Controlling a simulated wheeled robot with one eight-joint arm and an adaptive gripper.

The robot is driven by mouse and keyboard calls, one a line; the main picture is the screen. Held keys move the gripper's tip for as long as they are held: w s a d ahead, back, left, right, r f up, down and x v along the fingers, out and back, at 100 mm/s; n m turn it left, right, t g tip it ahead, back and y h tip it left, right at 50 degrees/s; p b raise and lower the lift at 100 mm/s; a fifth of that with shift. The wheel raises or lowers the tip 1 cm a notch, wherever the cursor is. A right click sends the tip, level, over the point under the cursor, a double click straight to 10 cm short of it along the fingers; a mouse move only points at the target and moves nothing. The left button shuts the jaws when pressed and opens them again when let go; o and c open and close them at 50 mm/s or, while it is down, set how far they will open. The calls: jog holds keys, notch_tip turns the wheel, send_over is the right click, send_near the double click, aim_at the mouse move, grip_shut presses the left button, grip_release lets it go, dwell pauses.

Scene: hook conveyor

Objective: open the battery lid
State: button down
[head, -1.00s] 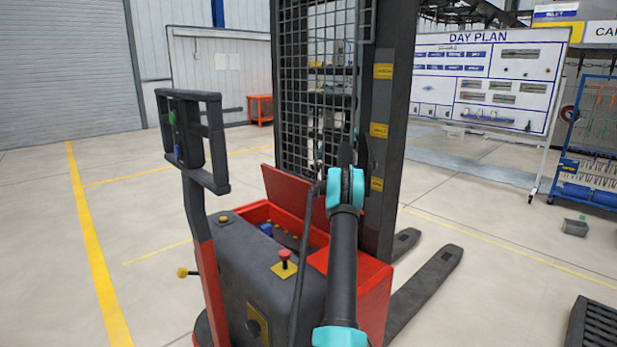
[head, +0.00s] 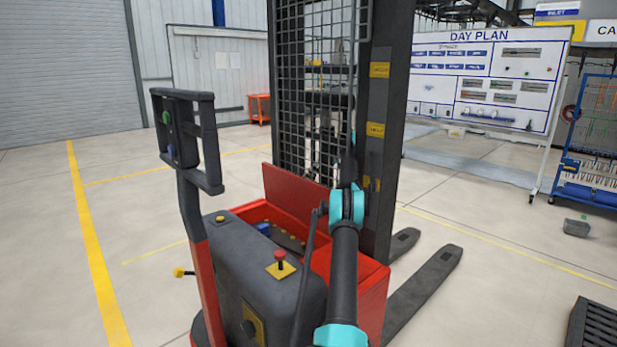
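The red battery lid (head: 293,187) stands raised, close to upright, at the back of the truck's red battery compartment (head: 250,213), in front of the mast. The compartment is open at the top, with a blue part (head: 263,229) and several yellowish caps inside. My dark arm with teal joints reaches forward over the right side of the compartment. Its far dark links lie against the dark mast, to the right of the lid. My gripper cannot be made out there, so its fingers and any contact with the lid are hidden.
The pallet truck's tiller handle (head: 188,140) rises at left. A red stop button (head: 280,259) stands on the dark cover (head: 262,275). The mesh mast (head: 385,130) blocks the back, and forks (head: 425,290) extend right. Floor at left is clear.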

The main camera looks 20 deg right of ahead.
jog(key=shift+s+d+f, duration=0.1)
jog(key=shift+d+f, duration=0.1)
jog(key=shift+f, duration=0.35)
jog(key=shift+d+f, duration=0.15)
jog(key=shift+f, duration=0.4)
jog(key=c, duration=1.2)
grip_release()
jog(key=shift+w+f, duration=0.2)
jog(key=shift+f, duration=0.1)
jog(key=shift+r, duration=0.1)
jog(key=shift+c, duration=0.3)
jog(key=shift+d, duration=0.1)
jog(key=shift+c, duration=0.2)
jog(key=shift+s+r+h, duration=0.1)
jog(key=shift+r+h, duration=0.05)
jog(key=shift+h, duration=0.15)
jog(key=shift+c, duration=0.2)
